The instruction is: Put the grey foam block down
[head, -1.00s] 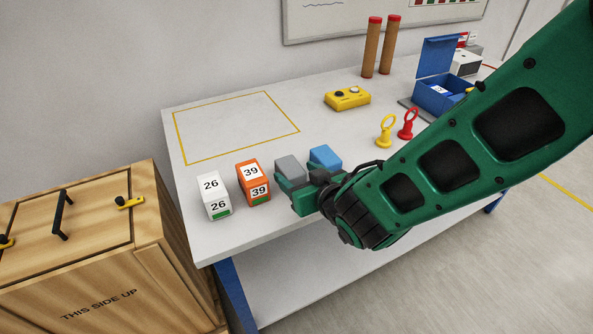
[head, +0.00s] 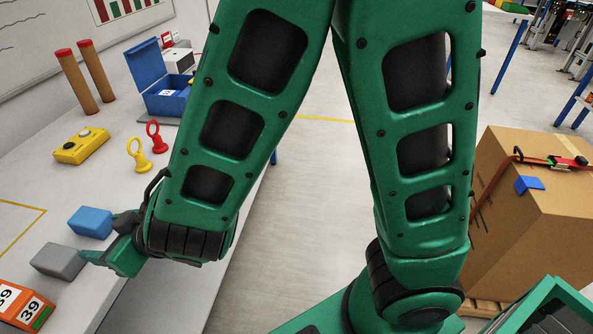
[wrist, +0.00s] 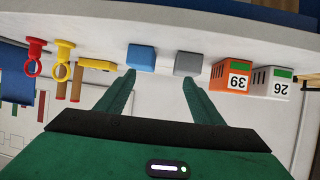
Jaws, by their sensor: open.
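The grey foam block (head: 58,261) rests on the white table near its front edge, beside a blue block (head: 90,222). My gripper (head: 103,240) is open and empty, low at the table edge close to both blocks. In the wrist view, the table appears upside down. There the grey block (wrist: 188,63) is just beyond the tip of the right finger, and the blue block (wrist: 141,58) is just beyond the left fingertip. My gripper (wrist: 160,76) has nothing between its fingers. I cannot tell whether a fingertip touches either block.
An orange box marked 39 (head: 22,306) stands beside the grey block; a white box marked 26 (wrist: 270,82) is beyond it. A yellow control box (head: 81,146), yellow ring (head: 139,156), red ring (head: 157,137) and open blue box (head: 168,98) are farther along. A carton (head: 530,190) stands right.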

